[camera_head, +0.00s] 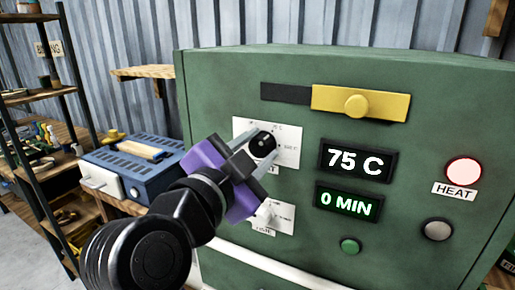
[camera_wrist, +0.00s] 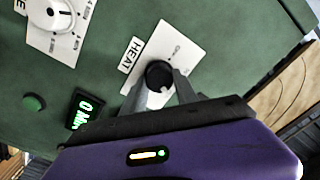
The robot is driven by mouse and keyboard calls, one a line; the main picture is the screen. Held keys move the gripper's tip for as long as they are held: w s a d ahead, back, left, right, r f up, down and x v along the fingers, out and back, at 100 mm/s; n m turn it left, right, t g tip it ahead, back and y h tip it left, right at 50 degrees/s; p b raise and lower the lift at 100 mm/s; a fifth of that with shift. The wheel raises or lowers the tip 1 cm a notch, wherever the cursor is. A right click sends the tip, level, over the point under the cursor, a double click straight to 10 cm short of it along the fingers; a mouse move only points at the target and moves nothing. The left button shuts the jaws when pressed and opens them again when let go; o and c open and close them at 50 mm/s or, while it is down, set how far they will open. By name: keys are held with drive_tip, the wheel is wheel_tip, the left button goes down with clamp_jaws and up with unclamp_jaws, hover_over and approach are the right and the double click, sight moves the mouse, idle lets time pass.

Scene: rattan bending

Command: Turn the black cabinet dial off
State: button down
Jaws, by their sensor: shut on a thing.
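The black dial (camera_head: 263,143) sits on a white plate (camera_head: 286,133) on the front of the green cabinet (camera_head: 300,72). In the wrist view the black dial (camera_wrist: 158,74) is between my two grey fingertips, beside the HEAT label. My gripper (camera_head: 258,151), with its purple body, is shut on the dial; in the wrist view my gripper (camera_wrist: 160,84) has a finger on each side of it. The temperature display (camera_head: 357,160) reads 75 C. The round HEAT lamp (camera_head: 464,172) looks bright, pinkish white with a red rim. The dial's exact pointing direction is hard to tell.
A white dial (camera_head: 266,213) on a lower plate is close below my gripper. The timer display (camera_head: 347,202) reads 0 MIN. A green button (camera_head: 350,245), a grey button (camera_head: 437,229) and a yellow slider (camera_head: 360,103) are on the cabinet. A blue box (camera_head: 135,168) stands at left.

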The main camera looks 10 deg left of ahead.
drive_tip(key=n+p, duration=0.1)
drive_tip(key=n, duration=0.4)
drive_tip(key=shift+r+n, duration=0.1)
drive_tip(key=shift+n, duration=0.3)
drive_tip(key=n+p, duration=0.4)
drive_tip(key=n, duration=0.2)
drive_tip(key=shift+a, duration=0.15)
drive_tip(key=n+p, duration=0.3)
drive_tip(key=n, duration=0.1)
drive_tip(key=shift+w, duration=0.1)
drive_tip(key=n+p, duration=0.3)
drive_tip(key=shift+a+n, duration=0.1)
drive_tip(key=shift+n, duration=0.2)
drive_tip(key=n+p, duration=0.3)
drive_tip(key=n, duration=0.1)
drive_tip(key=shift+f+p, duration=0.2)
drive_tip(key=shift+p, duration=0.1)
drive_tip(key=shift+f+n, duration=0.1)
drive_tip(key=shift+n, duration=0.2)
drive_tip(key=shift+a, duration=0.1)
drive_tip(key=c, duration=0.9)
unclamp_jaws()
drive_tip(key=shift+c, duration=0.2)
